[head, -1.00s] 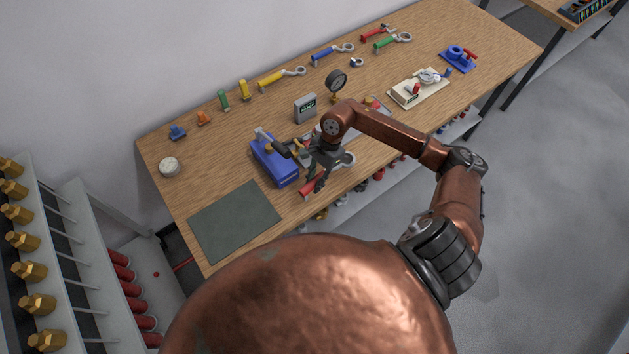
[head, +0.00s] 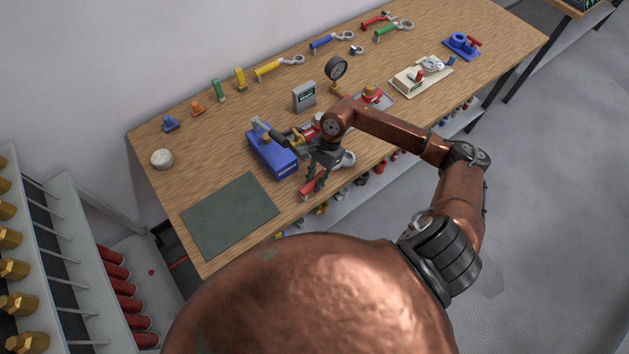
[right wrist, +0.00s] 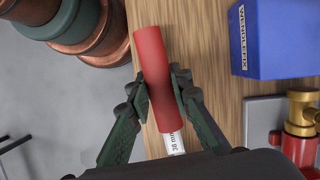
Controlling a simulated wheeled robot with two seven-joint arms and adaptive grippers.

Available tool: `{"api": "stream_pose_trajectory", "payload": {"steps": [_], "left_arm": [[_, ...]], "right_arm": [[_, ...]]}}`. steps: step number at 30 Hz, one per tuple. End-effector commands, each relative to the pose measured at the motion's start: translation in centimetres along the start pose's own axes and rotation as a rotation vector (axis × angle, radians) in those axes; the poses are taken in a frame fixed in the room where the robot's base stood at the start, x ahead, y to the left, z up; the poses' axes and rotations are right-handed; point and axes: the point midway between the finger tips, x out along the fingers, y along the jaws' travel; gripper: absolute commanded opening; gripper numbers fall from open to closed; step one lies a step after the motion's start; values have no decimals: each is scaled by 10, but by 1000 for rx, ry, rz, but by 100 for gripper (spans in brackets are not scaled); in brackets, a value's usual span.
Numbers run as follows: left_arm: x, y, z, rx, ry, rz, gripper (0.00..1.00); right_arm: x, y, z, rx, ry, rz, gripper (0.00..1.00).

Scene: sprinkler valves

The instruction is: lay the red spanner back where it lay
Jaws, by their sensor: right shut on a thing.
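The red spanner, with a red handle (head: 313,188) and a grey ring end (head: 347,160), is in my right gripper (head: 317,176) at the front edge of the bench. In the right wrist view my right gripper (right wrist: 163,90) is shut around the red handle (right wrist: 152,60), near a label reading 38 mm. The ring end is out of that view. I cannot tell whether the spanner touches the bench top. My left gripper is not in view.
A grey-green mat (head: 230,215) lies front left. Behind are a grey meter (head: 304,96), a gauge (head: 336,69) and a red-and-brass valve (head: 371,94).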

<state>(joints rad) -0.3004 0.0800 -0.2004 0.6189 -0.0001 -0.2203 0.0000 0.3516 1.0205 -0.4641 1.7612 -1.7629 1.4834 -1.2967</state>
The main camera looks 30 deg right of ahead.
Motion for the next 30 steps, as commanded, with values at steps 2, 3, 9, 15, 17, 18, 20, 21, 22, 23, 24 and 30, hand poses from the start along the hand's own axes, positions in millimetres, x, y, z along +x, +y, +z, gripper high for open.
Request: {"api": "stream_pose_trajectory", "payload": {"steps": [2,3,9,15,17,18,20,21,22,23,24,30], "left_arm": [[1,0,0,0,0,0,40],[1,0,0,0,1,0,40],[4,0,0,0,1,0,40],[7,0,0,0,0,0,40],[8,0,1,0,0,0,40],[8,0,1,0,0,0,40],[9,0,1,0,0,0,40],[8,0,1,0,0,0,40],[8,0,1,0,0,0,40],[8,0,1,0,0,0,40],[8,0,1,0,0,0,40],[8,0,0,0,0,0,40]], "right_arm": [[0,0,0,0,0,-1,0],[0,0,0,0,0,-1,0],[3,0,-1,0,0,-1,0],[6,0,-2,0,0,-1,0],[7,0,-2,0,0,-1,0],[7,0,-3,0,0,-1,0],[8,0,-3,0,0,-1,0],[8,0,-3,0,0,-1,21],[7,0,-3,0,0,-1,23],[7,0,-3,0,0,-1,25],[7,0,-3,0,0,-1,28],[8,0,-3,0,0,0,39]]}}
